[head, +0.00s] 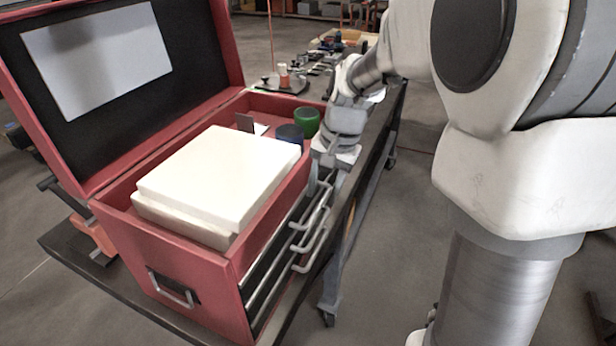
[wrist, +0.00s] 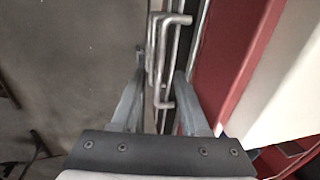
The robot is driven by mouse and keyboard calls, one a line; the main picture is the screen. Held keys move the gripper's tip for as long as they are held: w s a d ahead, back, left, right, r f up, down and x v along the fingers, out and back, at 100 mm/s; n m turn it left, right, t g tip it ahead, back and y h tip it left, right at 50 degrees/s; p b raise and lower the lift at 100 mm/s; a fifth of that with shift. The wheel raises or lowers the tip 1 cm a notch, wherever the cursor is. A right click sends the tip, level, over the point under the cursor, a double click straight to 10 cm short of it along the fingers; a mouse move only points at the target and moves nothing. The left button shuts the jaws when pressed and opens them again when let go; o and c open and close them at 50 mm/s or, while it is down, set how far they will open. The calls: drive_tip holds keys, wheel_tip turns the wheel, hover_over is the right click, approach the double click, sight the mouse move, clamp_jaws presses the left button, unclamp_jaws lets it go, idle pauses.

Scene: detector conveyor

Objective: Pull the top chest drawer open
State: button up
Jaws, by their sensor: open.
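The red chest (head: 215,268) stands on a dark bench with its lid raised. Its drawer fronts are on the right side, with several silver bar handles one above another. The top drawer handle (head: 319,205) is partly hidden by my gripper (head: 320,186), which is at the upper part of the drawer side. In the wrist view my gripper (wrist: 161,76) is open, pointing down along the drawer fronts. The handles (wrist: 162,99) appear between its two fingers; I cannot tell whether they touch. The drawers look shut.
A white block (head: 215,175) lies in the chest's top, beside a blue cup (head: 290,136) and a green cup (head: 306,121). The raised lid (head: 130,90) stands to the left. Open floor (head: 385,260) lies right of the bench. Small items clutter its far end.

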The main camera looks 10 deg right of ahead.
drive_tip(key=shift+w+a+f, duration=0.1)
drive_tip(key=shift+f, duration=0.55)
drive_tip(key=shift+w+a+f, duration=0.1)
drive_tip(key=shift+f, duration=0.55)
clamp_jaws()
idle(0.5)
